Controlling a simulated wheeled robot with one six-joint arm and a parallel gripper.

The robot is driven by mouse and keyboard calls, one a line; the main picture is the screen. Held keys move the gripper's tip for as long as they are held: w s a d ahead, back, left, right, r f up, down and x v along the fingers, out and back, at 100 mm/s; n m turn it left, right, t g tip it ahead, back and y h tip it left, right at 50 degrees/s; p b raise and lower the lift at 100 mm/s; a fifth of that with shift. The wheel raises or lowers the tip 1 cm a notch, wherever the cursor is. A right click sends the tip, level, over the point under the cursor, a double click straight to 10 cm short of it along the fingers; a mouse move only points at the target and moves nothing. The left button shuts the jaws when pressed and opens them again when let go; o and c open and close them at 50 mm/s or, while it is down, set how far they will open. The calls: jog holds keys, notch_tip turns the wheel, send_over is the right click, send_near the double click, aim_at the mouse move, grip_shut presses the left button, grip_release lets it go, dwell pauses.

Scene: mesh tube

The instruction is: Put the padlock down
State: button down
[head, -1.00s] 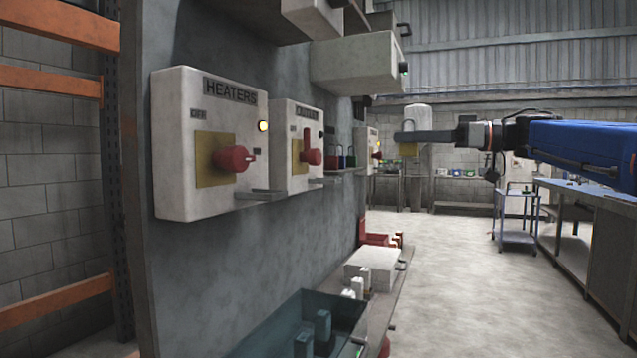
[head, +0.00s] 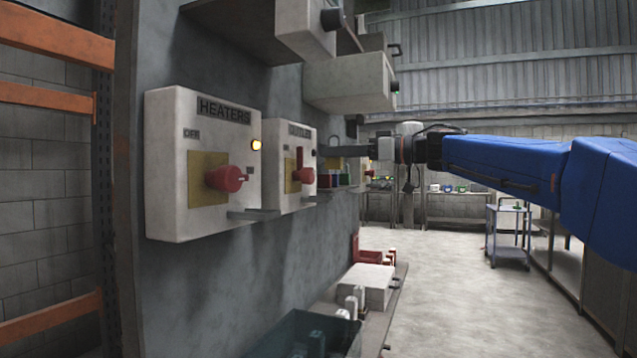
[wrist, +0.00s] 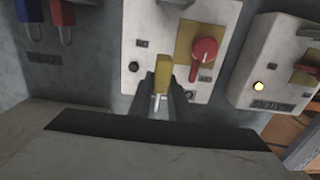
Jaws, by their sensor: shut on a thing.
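The padlock (wrist: 163,72) has a yellow body and a pale metal shackle, seen in the wrist view. My gripper (wrist: 165,92) is shut on it by the shackle end. The yellow body sticks out past the fingertips, in front of the white switch box with the red rotary handle (wrist: 203,52) on a yellow plate. Whether the padlock touches the box cannot be told. In the head view my gripper (head: 325,151) is at the panel, just right of the second white switch box (head: 290,150); the held padlock is hard to make out there.
The HEATERS box (head: 200,165) with a lit amber lamp is at the left. Coloured padlocks, including a blue one (wrist: 62,14) and a red one (wrist: 28,12), are beside the box. A small grey ledge (head: 255,214) juts out under the HEATERS box. Bins and white boxes (head: 366,287) stand below.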

jog(key=shift+w+a+f, duration=0.2)
jog(key=shift+a+f, duration=0.4)
jog(key=shift+f, duration=0.15)
jog(key=shift+w+a+f, duration=0.25)
jog(key=shift+a+f, duration=0.4)
jog(key=shift+f, duration=0.15)
jog(key=shift+w+a+f, duration=0.2)
jog(key=shift+a+f, duration=0.4)
jog(key=shift+f, duration=0.15)
jog(key=shift+w+a+f, duration=0.1)
jog(key=shift+a+f, duration=0.05)
jog(key=shift+f, duration=1.05)
jog(key=shift+f, duration=0.15)
jog(key=c, duration=1.6)
grip_release()
jog(key=shift+c, duration=0.2)
